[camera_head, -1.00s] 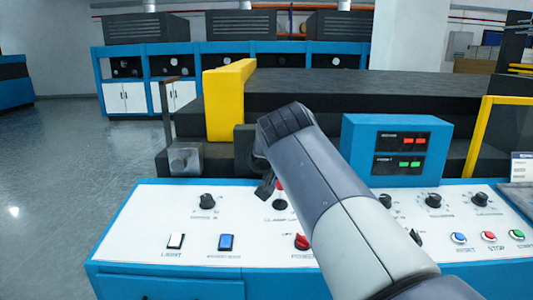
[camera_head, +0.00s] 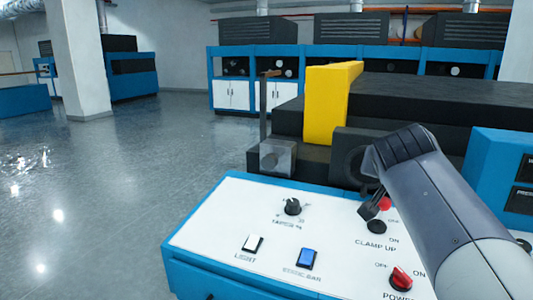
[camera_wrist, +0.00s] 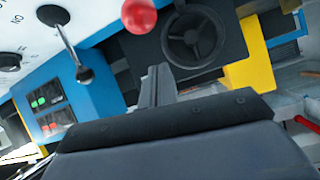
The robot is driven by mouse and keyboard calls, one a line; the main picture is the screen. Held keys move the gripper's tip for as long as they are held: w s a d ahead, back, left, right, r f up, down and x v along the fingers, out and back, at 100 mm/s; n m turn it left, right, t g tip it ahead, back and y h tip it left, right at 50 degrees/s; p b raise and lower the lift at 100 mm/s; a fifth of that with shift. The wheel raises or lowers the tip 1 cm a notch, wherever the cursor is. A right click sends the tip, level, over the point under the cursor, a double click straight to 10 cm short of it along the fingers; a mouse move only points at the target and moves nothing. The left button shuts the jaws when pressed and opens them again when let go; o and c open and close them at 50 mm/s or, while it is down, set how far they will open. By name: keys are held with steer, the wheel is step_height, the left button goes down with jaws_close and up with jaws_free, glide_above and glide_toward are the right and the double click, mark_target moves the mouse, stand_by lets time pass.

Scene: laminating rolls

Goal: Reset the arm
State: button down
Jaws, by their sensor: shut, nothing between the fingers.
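My gripper (camera_head: 369,208) is shut and empty. In the head view its dark fingers hang over the white control panel (camera_head: 222,232), close to a red ball knob (camera_head: 384,203) by the CLAMP UP label. I cannot tell whether they touch the knob. In the wrist view the shut fingers (camera_wrist: 158,80) point toward a dark handwheel (camera_wrist: 194,38), with the red ball (camera_wrist: 139,15) just beyond to their left. My arm fills the right side of the head view and hides part of the panel.
The panel holds a black dial (camera_head: 292,207), a white light switch (camera_head: 252,243), a blue switch (camera_head: 306,258) and a red power knob (camera_head: 401,278). A yellow guard (camera_head: 328,105) stands behind. A blue display box (camera_head: 490,165) is at right. Open floor (camera_head: 110,200) lies left.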

steer(key=w+g+p, duration=0.1)
steer(key=g+p, duration=0.1)
steer(key=p, duration=0.3)
steer(key=w+f+g+y+p, duration=0.1)
steer(key=g+p, duration=0.1)
steer(key=p, duration=0.4)
steer(key=w+d+g+y+p, duration=0.1)
steer(key=w+p, duration=0.1)
steer(key=p, duration=0.3)
steer(key=shift+f+g+p, duration=0.35)
steer(key=shift+g, duration=0.05)
steer(key=shift+w+y, duration=0.1)
steer(key=shift+y, duration=0.2)
steer(key=shift+w+d+f+p, duration=0.1)
steer(key=shift+w+f+p, duration=0.05)
steer(key=shift+p, duration=0.15)
steer(key=shift+f+b, duration=0.1)
steer(key=shift+b, duration=0.3)
